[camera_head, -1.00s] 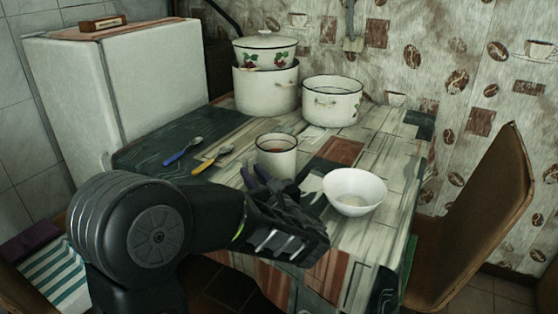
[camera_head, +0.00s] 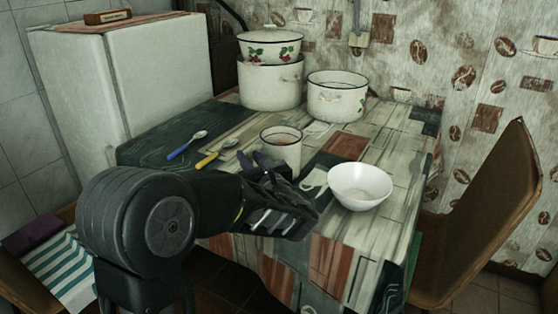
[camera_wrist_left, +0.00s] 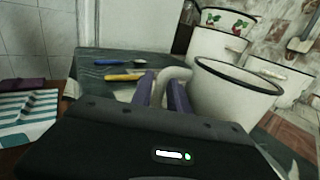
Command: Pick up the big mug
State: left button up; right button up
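The big mug (camera_head: 281,150) is white enamel with a dark rim and stands upright on the table. In the left wrist view the mug (camera_wrist_left: 232,94) is just right of the fingers, with its handle (camera_wrist_left: 174,74) toward me. My left gripper (camera_head: 270,164) is at the mug's near side. In the wrist view its two purple fingers (camera_wrist_left: 162,95) stand apart, one on each side of the handle. The gripper looks open; I cannot see clear contact with the handle. The right gripper is not in view.
A white bowl (camera_head: 360,187) stands right of the mug. A blue spoon (camera_head: 187,146) and a yellow spoon (camera_head: 216,153) lie to the left. Behind are a wide pot (camera_head: 336,98) and a tall pot (camera_head: 270,88) with a lidded pot (camera_head: 270,47) on it. A chair (camera_head: 482,220) is at right.

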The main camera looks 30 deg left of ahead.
pick_arm(q)
jog(key=x, duration=0.2)
jog(key=shift+w+a, duration=0.2)
jog(key=shift+a, duration=0.05)
dwell(0.4)
grip_shut()
jog(key=shift+r, duration=0.1)
dwell(1.1)
